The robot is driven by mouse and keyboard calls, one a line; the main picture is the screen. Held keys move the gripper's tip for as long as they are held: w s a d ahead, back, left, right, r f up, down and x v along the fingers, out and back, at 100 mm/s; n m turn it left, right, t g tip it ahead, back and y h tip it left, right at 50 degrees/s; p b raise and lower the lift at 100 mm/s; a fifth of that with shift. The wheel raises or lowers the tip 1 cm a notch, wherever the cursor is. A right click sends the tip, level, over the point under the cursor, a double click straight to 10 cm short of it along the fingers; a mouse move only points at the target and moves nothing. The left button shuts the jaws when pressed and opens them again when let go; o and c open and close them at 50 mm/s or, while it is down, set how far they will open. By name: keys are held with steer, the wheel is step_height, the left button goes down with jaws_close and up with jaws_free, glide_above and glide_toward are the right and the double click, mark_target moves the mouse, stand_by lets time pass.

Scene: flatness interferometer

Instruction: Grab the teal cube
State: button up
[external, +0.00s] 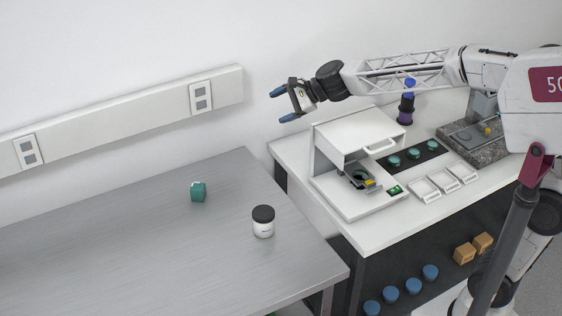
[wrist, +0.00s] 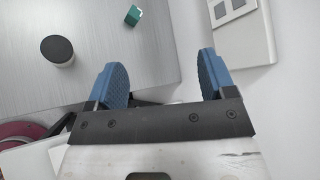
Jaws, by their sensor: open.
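The teal cube (external: 198,191) sits on the grey metal table in the external view, left of a white jar with a black lid. The cube also shows in the wrist view (wrist: 133,15) near the top edge, beyond the fingertips. My gripper (external: 280,104) is open and empty, with blue fingertips. It is raised in the air near the wall, above and to the right of the cube and apart from it. Both fingers show in the wrist view (wrist: 162,78) with nothing between them.
The white jar with a black lid (external: 263,221) stands on the grey table (external: 110,240), right of the cube. A white instrument (external: 345,165) stands on the white bench to the right. A wall rail with sockets (external: 120,115) runs behind the table. The table's left part is clear.

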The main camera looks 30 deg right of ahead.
steer(key=w+a+f+m+t, duration=0.1)
steer(key=w+a+f+m, duration=0.15)
steer(key=a, duration=0.35)
steer(key=w+a+f+m, duration=0.1)
steer(key=w+a+m, duration=0.2)
steer(key=w+a, duration=0.15)
steer(key=m, duration=0.4)
glide_above(203, 187)
steer(key=s+d, duration=0.3)
steer(key=d, duration=0.1)
step_height(203, 187, down, 4)
steer(key=shift+m+t+y, duration=0.25)
steer(key=shift+t+y, duration=0.15)
steer(key=f, duration=2.1)
steer(key=shift+w+a+f, duration=0.15)
steer(key=shift+w+f, duration=0.05)
steer(key=shift+w, duration=0.1)
steer(key=shift+x, duration=1.35)
steer(key=shift+x, duration=2.5)
steer(key=shift+f, duration=0.1)
